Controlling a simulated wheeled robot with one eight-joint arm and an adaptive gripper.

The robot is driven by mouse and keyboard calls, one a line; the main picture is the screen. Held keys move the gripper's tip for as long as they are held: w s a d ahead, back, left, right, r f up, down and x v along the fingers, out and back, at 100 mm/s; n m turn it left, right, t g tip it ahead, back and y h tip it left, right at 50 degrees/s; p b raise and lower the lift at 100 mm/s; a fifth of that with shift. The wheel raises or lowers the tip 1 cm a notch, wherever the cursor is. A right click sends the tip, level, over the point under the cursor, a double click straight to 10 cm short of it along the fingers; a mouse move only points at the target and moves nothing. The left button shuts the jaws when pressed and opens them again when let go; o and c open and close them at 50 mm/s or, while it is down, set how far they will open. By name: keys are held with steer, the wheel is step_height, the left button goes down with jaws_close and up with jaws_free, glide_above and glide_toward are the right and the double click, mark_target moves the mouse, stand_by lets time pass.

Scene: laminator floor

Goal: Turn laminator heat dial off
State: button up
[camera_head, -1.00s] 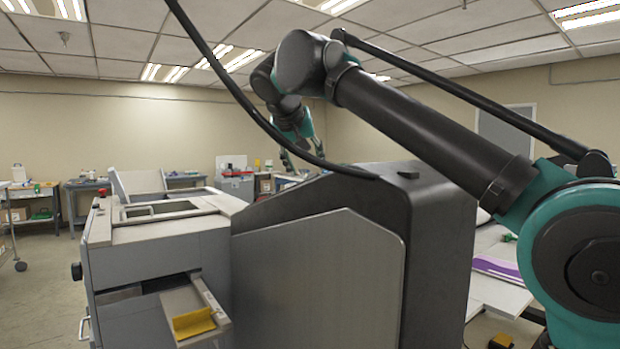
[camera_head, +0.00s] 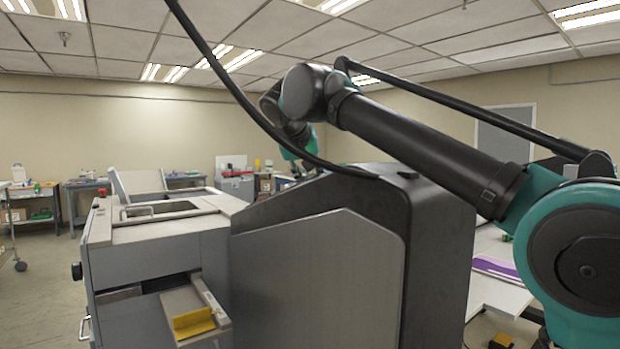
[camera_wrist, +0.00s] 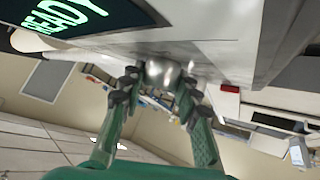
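In the wrist view a rounded silver knob (camera_wrist: 165,73), which looks like the heat dial, sits on the underside of a pale panel as pictured. A dark display (camera_wrist: 75,22) reading READY is beside it at upper left. My gripper (camera_wrist: 158,90) has its two green fingers with black pads apart, one on each side of the knob. I cannot tell whether the pads touch it. In the head view my arm reaches over a large dark grey housing (camera_head: 440,240). That housing hides my fingertips and the dial.
A grey machine (camera_head: 160,250) stands at left, with an open tray (camera_head: 185,300) holding a yellow block. A red button (camera_wrist: 230,89) shows right of the knob in the wrist view. Purple sheets (camera_head: 495,268) lie on a table at right. Open floor is at far left.

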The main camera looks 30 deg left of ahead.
steer(key=c, duration=0.4)
steer(key=shift+y, duration=0.3)
steer(key=n+g+y, duration=0.2)
steer(key=shift+w+d+n, duration=0.1)
steer(key=shift+d+n, duration=0.05)
steer(key=shift+n, duration=0.25)
steer(key=n+g+y, duration=0.2)
steer(key=shift+n+g, duration=0.3)
steer(key=shift+n, duration=0.1)
steer(key=n+g+y, duration=0.1)
steer(key=n+g, duration=0.2)
steer(key=shift+w+y, duration=0.15)
steer(key=shift+y, duration=0.25)
steer(key=shift+n+g+y, duration=0.3)
steer(key=shift+n+g, duration=1.5)
steer(key=shift+g, duration=0.1)
steer(key=o, duration=1.2)
